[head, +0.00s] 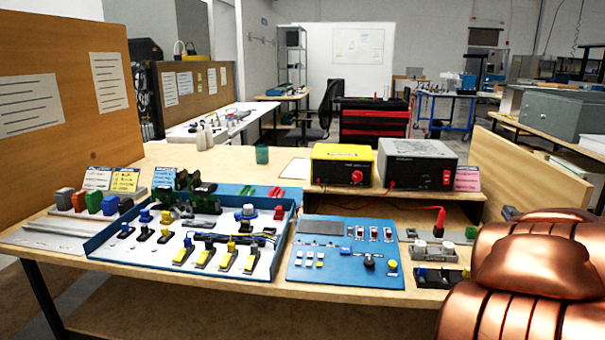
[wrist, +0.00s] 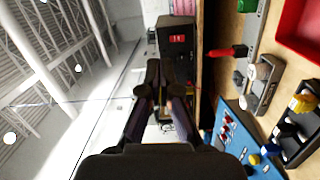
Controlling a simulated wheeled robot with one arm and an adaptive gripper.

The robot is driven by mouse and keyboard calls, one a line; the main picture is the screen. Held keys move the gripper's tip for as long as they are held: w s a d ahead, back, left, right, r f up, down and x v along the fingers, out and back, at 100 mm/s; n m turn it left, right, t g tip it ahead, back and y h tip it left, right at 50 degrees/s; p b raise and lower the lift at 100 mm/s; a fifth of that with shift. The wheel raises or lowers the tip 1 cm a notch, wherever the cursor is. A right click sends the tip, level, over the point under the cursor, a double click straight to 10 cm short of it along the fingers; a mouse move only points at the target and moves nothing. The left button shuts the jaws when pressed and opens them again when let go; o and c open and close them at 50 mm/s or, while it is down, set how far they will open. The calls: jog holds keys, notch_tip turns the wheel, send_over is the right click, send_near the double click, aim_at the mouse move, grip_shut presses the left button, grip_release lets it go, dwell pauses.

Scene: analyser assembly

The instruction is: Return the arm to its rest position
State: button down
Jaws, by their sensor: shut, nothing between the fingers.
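My gripper (wrist: 165,75) shows in the wrist view, with its dark fingers together and nothing between them. It is clear of the table and points toward a dark box with a red switch (wrist: 178,38). The wrist view is turned on its side, with the ceiling at left and the bench at right. In the head view, copper-coloured links of my arm (head: 540,275) fill the lower right corner. The gripper itself is not seen there.
The workbench holds a blue-walled tray (head: 105,240) of parts, a blue panel (head: 340,272), a yellow power supply (head: 342,166) and a grey power supply (head: 415,165) on a shelf. A red plug (head: 440,217) stands near my arm. A wooden board (head: 525,170) rises at right.

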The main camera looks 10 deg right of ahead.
jog(key=s+a+f+m+g+y, duration=0.2)
jog(key=a+f+m+g, duration=0.3)
jog(key=a+f, duration=0.4)
jog(key=s+a+f+m+g+y, duration=0.1)
jog(key=s+a+f+m+g, duration=0.2)
jog(key=a+f+m+g, duration=0.5)
jog(key=s+a+f+n+g+y, duration=0.1)
jog(key=s+a+f+g+y, duration=0.15)
jog(key=s+a, duration=0.75)
jog(key=s+a+f+g+y, duration=0.25)
jog(key=s+a, duration=0.45)
jog(key=a, duration=0.6)
jog(key=s+r+p, duration=0.2)
jog(key=r+p, duration=0.9)
jog(key=r, duration=0.1)
jog(key=s+a+r+p, duration=0.1)
jog(key=s+r+p, duration=0.1)
jog(key=r+p, duration=0.9)
notch_tip(320, 180, up, 2)
jog(key=shift+s+a+r+n+p, duration=0.2)
jog(key=shift+s+a+n+p, duration=0.1)
jog(key=shift+s+p, duration=0.1)
jog(key=c, duration=1.8)
grip_release()
jog(key=shift+c, duration=0.2)
